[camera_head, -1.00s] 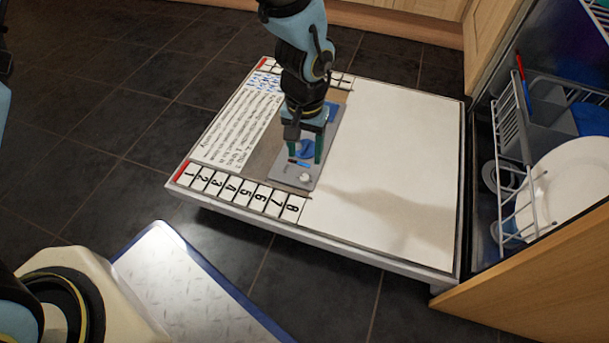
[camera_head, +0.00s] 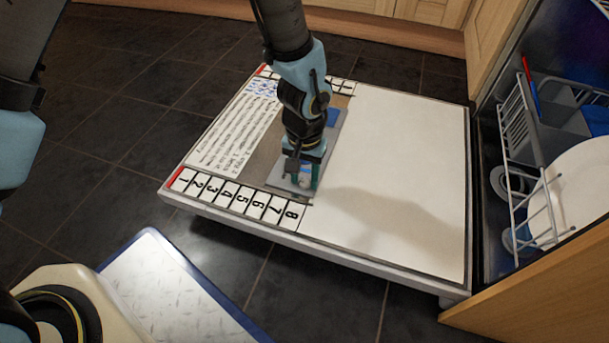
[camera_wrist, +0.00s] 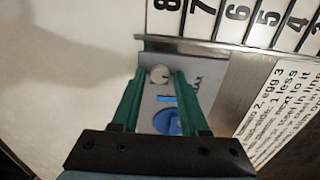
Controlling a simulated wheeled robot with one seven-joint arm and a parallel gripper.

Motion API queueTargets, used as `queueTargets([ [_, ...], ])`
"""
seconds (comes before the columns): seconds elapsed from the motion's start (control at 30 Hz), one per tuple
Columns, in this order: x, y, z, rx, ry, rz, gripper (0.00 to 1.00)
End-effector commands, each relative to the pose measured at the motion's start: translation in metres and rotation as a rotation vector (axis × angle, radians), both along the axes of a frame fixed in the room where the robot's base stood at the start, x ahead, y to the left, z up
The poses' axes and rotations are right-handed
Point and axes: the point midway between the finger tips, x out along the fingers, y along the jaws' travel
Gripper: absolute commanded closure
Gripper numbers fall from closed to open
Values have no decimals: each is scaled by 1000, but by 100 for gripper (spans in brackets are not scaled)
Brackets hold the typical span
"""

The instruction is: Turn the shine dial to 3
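A grey control plate (camera_head: 330,150) lies on the low white board. My gripper (camera_head: 303,186) points down over the plate's near end.
The white board (camera_head: 400,170) has a numbered strip (camera_head: 240,200) along its near edge and printed text at left. Its right half is bare. An open dishwasher with a rack (camera_head: 515,150) and a white plate (camera_head: 575,185) stands at right. A metal-topped panel (camera_head: 165,290) is at front left.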

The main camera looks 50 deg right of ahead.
Motion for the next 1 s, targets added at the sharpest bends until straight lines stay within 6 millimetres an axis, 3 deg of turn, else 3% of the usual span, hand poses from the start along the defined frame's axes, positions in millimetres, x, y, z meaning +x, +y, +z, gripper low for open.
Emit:
queueTargets([
  [0.07, 0, 0, 0, 0, 0, 0, 66],
  [0.37, 0, 0, 0, 0, 0, 0, 100],
  [1.0, 0, 0, 3, 0, 0, -78, 100],
])
